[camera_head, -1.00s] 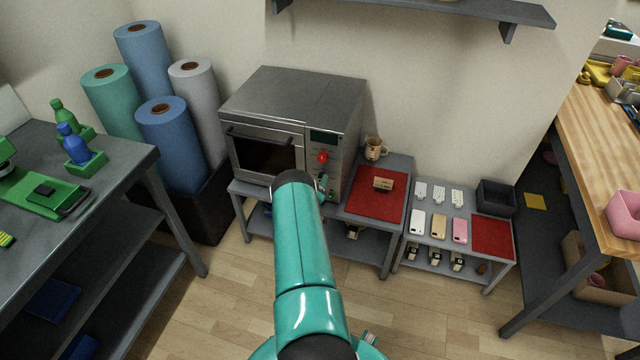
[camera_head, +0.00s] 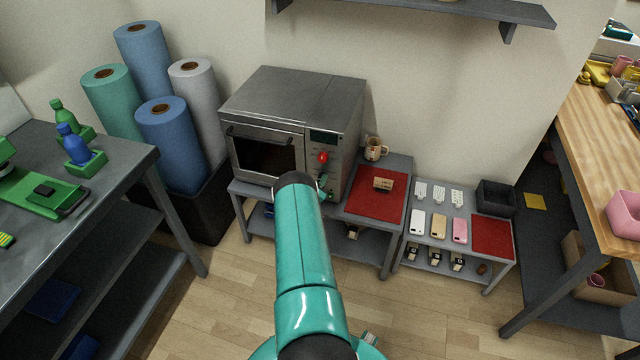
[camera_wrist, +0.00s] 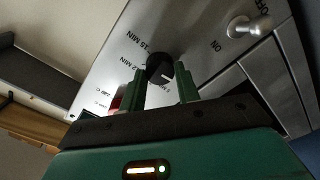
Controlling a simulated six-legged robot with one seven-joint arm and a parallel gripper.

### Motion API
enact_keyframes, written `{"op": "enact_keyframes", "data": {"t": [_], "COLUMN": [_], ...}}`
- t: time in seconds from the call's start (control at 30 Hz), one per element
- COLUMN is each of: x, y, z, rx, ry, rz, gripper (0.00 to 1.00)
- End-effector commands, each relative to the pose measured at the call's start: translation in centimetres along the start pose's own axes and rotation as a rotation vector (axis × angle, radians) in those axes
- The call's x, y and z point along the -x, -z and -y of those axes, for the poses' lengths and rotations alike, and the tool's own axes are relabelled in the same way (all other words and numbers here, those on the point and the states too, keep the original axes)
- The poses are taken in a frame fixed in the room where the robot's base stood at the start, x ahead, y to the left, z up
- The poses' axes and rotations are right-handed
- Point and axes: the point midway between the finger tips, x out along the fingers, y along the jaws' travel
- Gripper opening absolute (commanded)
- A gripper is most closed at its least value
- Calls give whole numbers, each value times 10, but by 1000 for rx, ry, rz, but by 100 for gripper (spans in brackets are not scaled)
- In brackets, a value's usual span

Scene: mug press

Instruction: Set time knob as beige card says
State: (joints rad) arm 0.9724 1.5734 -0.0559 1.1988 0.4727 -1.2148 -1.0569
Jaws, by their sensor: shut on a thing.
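The time knob (camera_wrist: 156,63) is a dark round dial on the oven's steel front panel in the wrist view. Minute labels, one reading 15 MIN, are printed beside it. A pale mark shows on its lower right; which label it points at I cannot tell. My gripper (camera_wrist: 160,72) has one green finger on each side of the knob and is shut on it. The beige card (camera_head: 383,184) is on the red mat (camera_head: 368,206) right of the oven (camera_head: 290,115); its writing is too small to read. My arm hides part of the panel in the head view.
A metal toggle switch (camera_wrist: 250,27) marked ON and OFF sticks out to the right of the knob. A mug (camera_head: 374,148) stands right of the oven.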

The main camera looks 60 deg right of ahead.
Motion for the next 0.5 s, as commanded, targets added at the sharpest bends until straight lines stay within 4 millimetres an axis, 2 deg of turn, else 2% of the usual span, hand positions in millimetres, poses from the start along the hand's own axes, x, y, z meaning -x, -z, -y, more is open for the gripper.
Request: {"op": "enact_keyframes", "data": {"t": [0.27, 0.5], "x": [0, 0], "y": [1, 0], "z": [0, 0], "rx": [-153, -362], "ry": [-1, -1], "rz": [-1, -1], "gripper": [9, 9]}}
